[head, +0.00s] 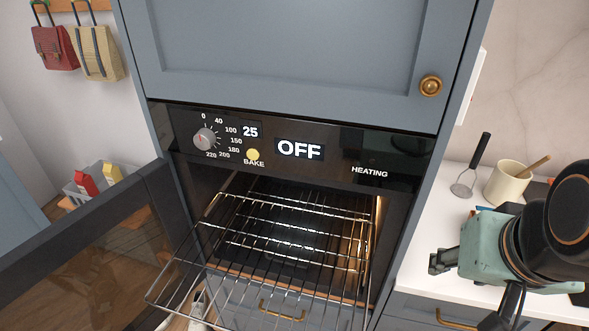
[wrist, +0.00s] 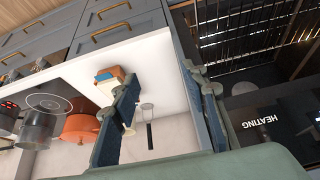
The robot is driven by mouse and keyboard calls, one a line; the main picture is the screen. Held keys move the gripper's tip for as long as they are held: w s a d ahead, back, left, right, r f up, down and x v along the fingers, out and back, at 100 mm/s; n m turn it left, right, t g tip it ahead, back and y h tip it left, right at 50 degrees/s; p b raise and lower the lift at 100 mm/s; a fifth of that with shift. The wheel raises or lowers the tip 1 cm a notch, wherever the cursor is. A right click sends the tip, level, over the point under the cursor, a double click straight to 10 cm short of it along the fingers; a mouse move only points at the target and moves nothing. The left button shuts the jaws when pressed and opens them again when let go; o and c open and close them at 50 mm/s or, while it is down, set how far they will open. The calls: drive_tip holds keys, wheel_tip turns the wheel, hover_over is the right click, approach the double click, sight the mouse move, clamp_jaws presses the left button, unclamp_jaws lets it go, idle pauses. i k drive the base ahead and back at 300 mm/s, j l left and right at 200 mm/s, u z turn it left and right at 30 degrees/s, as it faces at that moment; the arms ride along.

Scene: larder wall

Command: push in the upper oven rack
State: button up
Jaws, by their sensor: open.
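The upper oven rack (head: 268,248), a shiny wire grid, sticks out of the open oven (head: 270,150) in the head view. Its front left corner reaches out past the oven opening, and its front runs off the bottom of the picture. In the wrist view, rack wires (wrist: 245,45) show at the upper right. My gripper (head: 472,286), teal with dark fingers, is to the right of the rack, in front of the counter. It is open and empty, apart from the rack. Its two spread fingers show in the wrist view (wrist: 162,82).
The oven door (head: 90,250) stands open at the left. The white counter (head: 452,190) at the right holds a cream crock (head: 506,184) and a masher (head: 470,172). Drawers with brass handles (wrist: 110,34) lie below the counter. The oven display reads OFF.

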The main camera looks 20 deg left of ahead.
sight(210, 326)
drive_tip(key=k+j+u, duration=0.3)
drive_tip(key=j+u, duration=0.1)
drive_tip(key=u, duration=1.1)
drive_tip(key=k+l+u, duration=0.25)
drive_tip(key=j, duration=0.5)
drive_tip(key=l+u, duration=0.1)
drive_tip(key=l, duration=0.55)
drive_tip(key=k, duration=0.05)
